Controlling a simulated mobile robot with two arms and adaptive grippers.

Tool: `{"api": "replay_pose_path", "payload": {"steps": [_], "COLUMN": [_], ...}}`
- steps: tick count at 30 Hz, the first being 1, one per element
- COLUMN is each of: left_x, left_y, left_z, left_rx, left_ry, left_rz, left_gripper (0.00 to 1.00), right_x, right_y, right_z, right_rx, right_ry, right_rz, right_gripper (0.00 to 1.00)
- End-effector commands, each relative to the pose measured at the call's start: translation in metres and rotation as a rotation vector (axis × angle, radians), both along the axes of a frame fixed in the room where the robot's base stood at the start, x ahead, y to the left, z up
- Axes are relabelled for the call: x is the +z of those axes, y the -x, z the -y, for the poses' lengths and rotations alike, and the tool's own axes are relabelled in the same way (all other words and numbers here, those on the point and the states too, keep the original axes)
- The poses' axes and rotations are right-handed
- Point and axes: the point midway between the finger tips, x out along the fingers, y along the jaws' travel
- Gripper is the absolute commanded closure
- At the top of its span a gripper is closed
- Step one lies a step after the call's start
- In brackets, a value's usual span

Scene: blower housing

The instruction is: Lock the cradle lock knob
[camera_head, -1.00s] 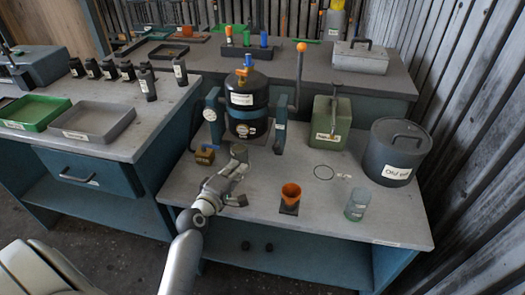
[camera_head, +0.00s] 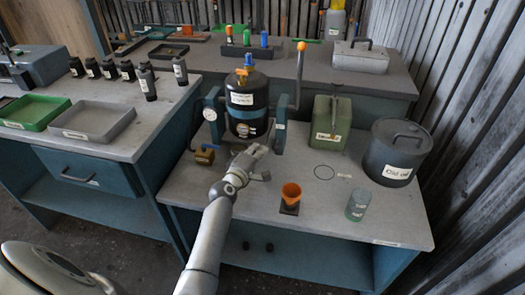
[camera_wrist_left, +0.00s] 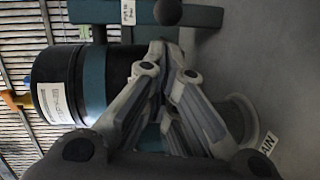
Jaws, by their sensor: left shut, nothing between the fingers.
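The black blower housing (camera_head: 247,100) stands upright in the teal cradle, held between its two side posts; the right post (camera_head: 281,110) bears a small white label. In the left wrist view, the housing (camera_wrist_left: 55,85) lies at left and a labelled cradle part (camera_wrist_left: 92,12) at top. A dark round knob (camera_wrist_left: 167,12) sits beside that label; I take it for the cradle lock knob. My left gripper (camera_head: 257,151) is shut and empty, in front of the housing's lower part. In the wrist view its fingers (camera_wrist_left: 163,62) point toward the knob, apparently apart from it. My right gripper is not in view.
An orange funnel (camera_head: 290,194) and a clear jar (camera_head: 357,206) stand at the bench front. A green can (camera_head: 331,124) and a dark oil drum (camera_head: 396,150) stand at right. A brass valve (camera_head: 204,156) is left of the gripper.

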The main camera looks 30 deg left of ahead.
Motion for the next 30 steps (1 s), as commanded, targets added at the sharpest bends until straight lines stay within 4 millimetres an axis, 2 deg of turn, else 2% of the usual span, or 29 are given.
{"api": "replay_pose_path", "payload": {"steps": [6,19,27,30], "left_x": [-0.003,-0.004,-0.004,-0.003], "left_y": [-0.012,-0.015,-0.041,-0.044], "left_z": [0.01,0.011,0.004,0.003], "left_rx": [0.002,0.003,0.001,0.002], "left_ry": [-0.001,-0.001,-0.001,-0.001], "left_rz": [0.0,0.001,0.004,0.001], "left_gripper": [1.0,1.0,1.0,1.0], "right_x": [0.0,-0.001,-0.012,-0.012], "right_y": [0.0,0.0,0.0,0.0], "right_z": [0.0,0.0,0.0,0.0], "right_rx": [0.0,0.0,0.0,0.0], "right_ry": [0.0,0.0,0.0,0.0], "right_rz": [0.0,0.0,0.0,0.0], "right_gripper": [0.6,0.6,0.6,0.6]}}
